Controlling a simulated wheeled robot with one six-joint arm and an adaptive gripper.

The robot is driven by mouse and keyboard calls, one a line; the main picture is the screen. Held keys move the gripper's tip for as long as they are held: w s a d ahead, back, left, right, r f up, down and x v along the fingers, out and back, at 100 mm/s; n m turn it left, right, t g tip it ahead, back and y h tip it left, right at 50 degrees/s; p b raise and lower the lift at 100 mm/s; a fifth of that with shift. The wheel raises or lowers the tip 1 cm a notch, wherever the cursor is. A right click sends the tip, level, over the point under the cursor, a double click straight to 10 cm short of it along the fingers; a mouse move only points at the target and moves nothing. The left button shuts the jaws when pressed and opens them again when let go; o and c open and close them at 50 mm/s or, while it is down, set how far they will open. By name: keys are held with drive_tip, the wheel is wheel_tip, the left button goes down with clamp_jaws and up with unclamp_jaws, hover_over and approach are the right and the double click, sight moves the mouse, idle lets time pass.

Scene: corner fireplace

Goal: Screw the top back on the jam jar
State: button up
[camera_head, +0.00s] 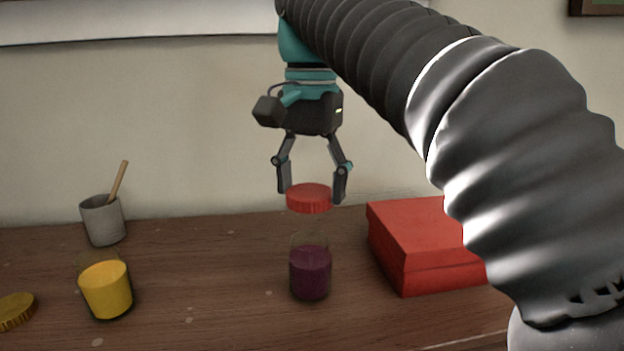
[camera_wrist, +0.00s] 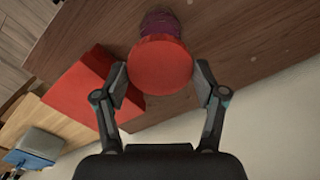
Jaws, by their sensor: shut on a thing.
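The jam jar (camera_head: 310,272) is clear glass with dark purple jam and stands upright and open on the wooden table. The red lid (camera_head: 309,199) is held level above the jar, with a clear gap between them in the head view. My gripper (camera_head: 312,190) points down and is shut on the lid, one finger at each side. In the wrist view my gripper (camera_wrist: 160,82) has the round lid (camera_wrist: 160,65) between its fingers. The lid covers most of the jar (camera_wrist: 160,22) there; only a purple part shows beyond it.
A red box (camera_head: 420,245) stands just right of the jar. At left are a yellow-filled glass jar (camera_head: 106,289), a gold lid (camera_head: 16,311) and a grey cup (camera_head: 102,220) with a wooden stick. The table (camera_head: 205,270) is bare between the two jars.

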drive_tip(key=b, duration=0.3)
hover_over(311, 247)
drive_tip(key=shift+f, duration=2.45)
drive_tip(key=shift+p, duration=0.8)
drive_tip(key=shift+f+b, duration=0.65)
drive_tip(key=shift+f, duration=0.45)
idle(1.2)
drive_tip(key=shift+s+r+m+p, duration=0.1)
drive_tip(key=shift+m+p, duration=0.35)
drive_tip(key=shift+m, duration=0.15)
drive_tip(key=shift+m+p, duration=0.35)
drive_tip(key=shift+m, duration=0.55)
